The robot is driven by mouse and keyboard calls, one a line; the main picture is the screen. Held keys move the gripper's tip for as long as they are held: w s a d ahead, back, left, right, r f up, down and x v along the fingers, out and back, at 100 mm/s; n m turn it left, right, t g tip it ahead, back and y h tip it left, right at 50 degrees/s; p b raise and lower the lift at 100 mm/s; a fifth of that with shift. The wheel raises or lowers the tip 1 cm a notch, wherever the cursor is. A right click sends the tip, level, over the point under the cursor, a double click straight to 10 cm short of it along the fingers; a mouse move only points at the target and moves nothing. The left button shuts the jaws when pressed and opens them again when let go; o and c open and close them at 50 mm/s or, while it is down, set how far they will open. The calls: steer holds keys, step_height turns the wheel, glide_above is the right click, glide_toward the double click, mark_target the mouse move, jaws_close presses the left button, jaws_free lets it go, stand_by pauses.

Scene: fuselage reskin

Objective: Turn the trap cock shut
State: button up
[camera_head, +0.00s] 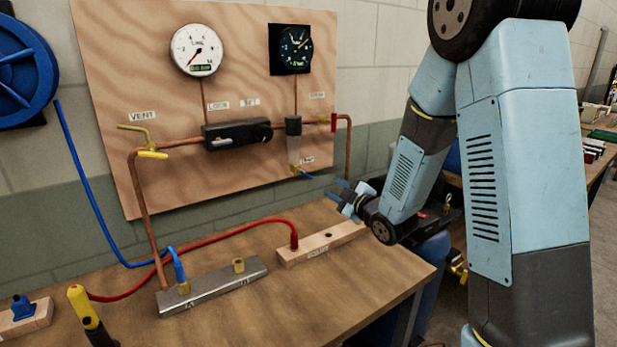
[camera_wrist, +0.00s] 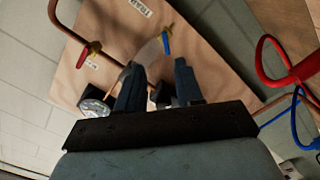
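The trap is a clear bowl (camera_head: 293,150) under a dark head on the wooden board, above the "Trap" label. It also shows beyond my fingers in the wrist view (camera_wrist: 149,53). At its lower end is the small brass trap cock (camera_head: 294,169) with a blue handle, which in the head view points right. In the wrist view the cock (camera_wrist: 166,42) lies just past my fingertips. My gripper (camera_head: 341,190) is to the right of and slightly below the cock, apart from it. In the wrist view its fingers (camera_wrist: 157,72) are spread with nothing seen gripped between them.
The board (camera_head: 110,60) carries a white gauge (camera_head: 196,50), a black gauge (camera_head: 291,50), a yellow vent handle (camera_head: 150,154), a black valve block (camera_head: 237,134) and a red-handled valve (camera_head: 333,122). Below, the bench (camera_head: 330,290) holds a metal manifold (camera_head: 215,284), hoses and a wooden block (camera_head: 322,244).

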mark_target(309, 177)
steer(key=shift+n+y, duration=0.4)
steer(key=x, duration=1.4)
steer(key=shift+s+a+f, duration=0.15)
steer(key=shift+a+f, duration=0.1)
steer(key=shift+a, duration=0.2)
steer(key=shift+c, duration=0.5)
